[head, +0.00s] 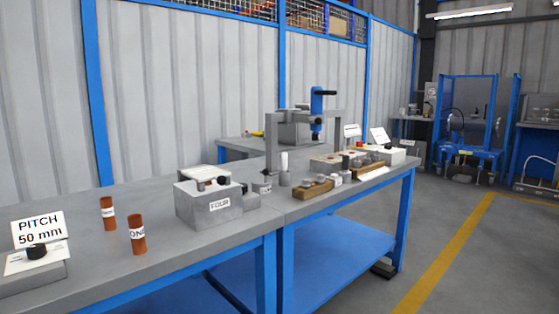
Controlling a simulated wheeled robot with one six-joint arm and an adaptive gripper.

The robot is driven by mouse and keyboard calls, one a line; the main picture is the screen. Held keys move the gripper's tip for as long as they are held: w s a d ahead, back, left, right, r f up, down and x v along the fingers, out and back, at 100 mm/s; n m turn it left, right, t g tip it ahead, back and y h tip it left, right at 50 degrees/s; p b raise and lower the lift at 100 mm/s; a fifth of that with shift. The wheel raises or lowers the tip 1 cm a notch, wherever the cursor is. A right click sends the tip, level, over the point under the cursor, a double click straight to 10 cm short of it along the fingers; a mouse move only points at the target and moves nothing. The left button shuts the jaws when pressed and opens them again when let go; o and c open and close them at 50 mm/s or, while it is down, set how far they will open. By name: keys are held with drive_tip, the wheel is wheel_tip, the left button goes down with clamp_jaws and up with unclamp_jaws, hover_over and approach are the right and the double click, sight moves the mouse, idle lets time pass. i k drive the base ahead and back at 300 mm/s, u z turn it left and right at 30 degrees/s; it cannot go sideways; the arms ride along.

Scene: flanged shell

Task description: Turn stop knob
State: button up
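A black knob (37,251) stands on a pale plate on a grey block (35,278) at the near left end of the bench. A card reading "PITCH 50 mm" (40,230) stands just behind it. My gripper is not in view.
Two brown labelled cylinders (137,235) stand upright on the grey bench (165,275). A grey gantry with a blue upright tool (317,105) stands farther right, near wooden blocks (312,188) and small parts. Open floor (430,220) lies right of the bench.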

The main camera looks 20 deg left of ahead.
sight(245, 186)
drive_tip(key=z, duration=0.15)
drive_tip(key=i, duration=1.05)
drive_tip(key=u, duration=0.95)
drive_tip(key=i, duration=0.9)
drive_tip(key=u, duration=0.9)
